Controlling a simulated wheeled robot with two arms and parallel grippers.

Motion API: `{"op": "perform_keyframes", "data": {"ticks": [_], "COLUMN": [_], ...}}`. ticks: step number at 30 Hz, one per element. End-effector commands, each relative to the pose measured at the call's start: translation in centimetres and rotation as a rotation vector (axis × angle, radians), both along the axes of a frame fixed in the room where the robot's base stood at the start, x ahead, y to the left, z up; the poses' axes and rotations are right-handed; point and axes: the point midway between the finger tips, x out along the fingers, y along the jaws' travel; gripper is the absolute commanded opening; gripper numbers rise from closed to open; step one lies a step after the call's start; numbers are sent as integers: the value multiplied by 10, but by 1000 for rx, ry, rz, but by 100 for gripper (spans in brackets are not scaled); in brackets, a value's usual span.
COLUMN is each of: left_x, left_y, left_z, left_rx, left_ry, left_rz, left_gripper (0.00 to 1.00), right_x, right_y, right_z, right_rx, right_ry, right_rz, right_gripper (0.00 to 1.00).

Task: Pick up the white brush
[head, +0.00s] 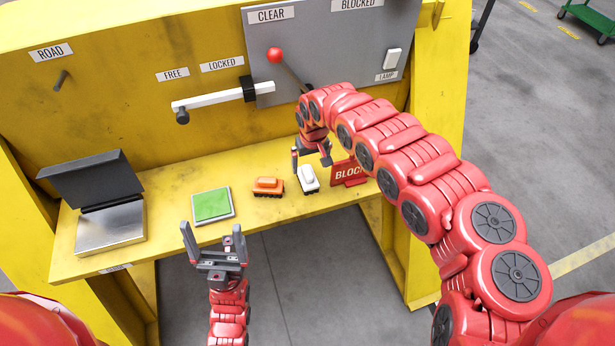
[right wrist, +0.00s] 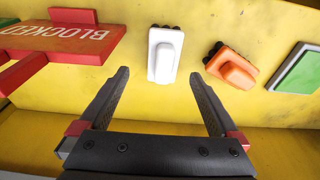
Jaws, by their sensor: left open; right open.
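The white brush (head: 308,179) lies on the yellow shelf between the orange brush and the red sign. In the right wrist view the white brush (right wrist: 165,55) shows ahead of my open fingers, roughly between their lines. My right gripper (head: 311,157) is open and empty, just above and behind the white brush; its fingers (right wrist: 160,95) touch nothing in the wrist view. My left gripper (head: 212,240) is open and empty, in front of the shelf's edge near the green pad.
An orange brush (head: 268,186) lies left of the white one. A green pad (head: 212,205) and an open metal box (head: 110,227) are further left. A red-knobbed lever (head: 275,56) sticks out above.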

Motion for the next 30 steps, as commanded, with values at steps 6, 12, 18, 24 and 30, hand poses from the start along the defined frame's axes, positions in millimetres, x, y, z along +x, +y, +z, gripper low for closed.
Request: {"op": "perform_keyframes", "data": {"ticks": [6, 12, 18, 24, 30], "left_x": [0, 0, 0, 0, 0], "left_y": [0, 0, 0, 0, 0], "left_z": [12, 13, 13, 13, 13], "left_rx": [0, 0, 0, 0, 0], "left_ry": [0, 0, 0, 0, 0], "left_rz": [0, 0, 0, 0, 0], "left_gripper": [92, 92, 92, 92, 92], "right_x": [0, 2, 4, 5, 5], "right_y": [7, 10, 7, 7, 7], "right_z": [-17, -41, -50, -50, -50], "right_rx": [4, 6, -1, -1, -1], "right_ry": [2, 2, 1, 0, 0], "right_rz": [2, 1, 0, 0, 0], "right_gripper": [98, 98, 98, 98, 65]}}
